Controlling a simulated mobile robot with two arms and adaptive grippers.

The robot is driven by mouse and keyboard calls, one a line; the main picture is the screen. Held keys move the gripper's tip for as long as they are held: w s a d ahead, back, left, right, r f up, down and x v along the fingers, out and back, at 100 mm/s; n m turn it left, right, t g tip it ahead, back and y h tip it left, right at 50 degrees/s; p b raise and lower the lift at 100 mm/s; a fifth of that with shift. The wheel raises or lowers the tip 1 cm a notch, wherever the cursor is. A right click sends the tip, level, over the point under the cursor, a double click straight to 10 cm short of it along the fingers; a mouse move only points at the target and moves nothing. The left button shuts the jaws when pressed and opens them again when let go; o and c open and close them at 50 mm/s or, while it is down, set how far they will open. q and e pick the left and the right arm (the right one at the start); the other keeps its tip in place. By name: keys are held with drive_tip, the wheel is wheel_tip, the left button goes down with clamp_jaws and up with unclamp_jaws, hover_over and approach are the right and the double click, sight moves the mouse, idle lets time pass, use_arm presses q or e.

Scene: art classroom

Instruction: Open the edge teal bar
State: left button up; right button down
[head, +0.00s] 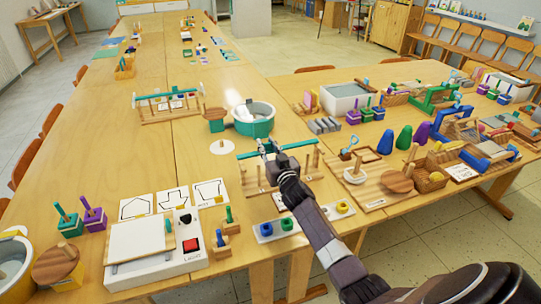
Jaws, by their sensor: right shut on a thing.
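A teal bar (299,144) lies across the top of a small wooden post rack (251,190) at the table's near middle. My right gripper (266,147) comes in from the lower right and is shut on the teal bar near its middle. The gripper and arm hide part of the bar and some of the posts. A second rack with a teal bar (168,95) stands farther back to the left, apart from my gripper. My left gripper is not in view.
A teal pot (253,127) stands just behind the rack. A white tray with rings (266,233) lies in front, and a white device with a red button (160,255) at the near left. Toys crowd the right; bare tabletop (110,155) lies left.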

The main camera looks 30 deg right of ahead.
drive_tip(key=shift+x, duration=0.75)
drive_tip(key=c, duration=1.7)
unclamp_jaws()
drive_tip(key=shift+s+a, duration=0.1)
drive_tip(key=shift+s, duration=0.15)
drive_tip(key=v, duration=1.1)
drive_tip(key=shift+s, duration=0.3)
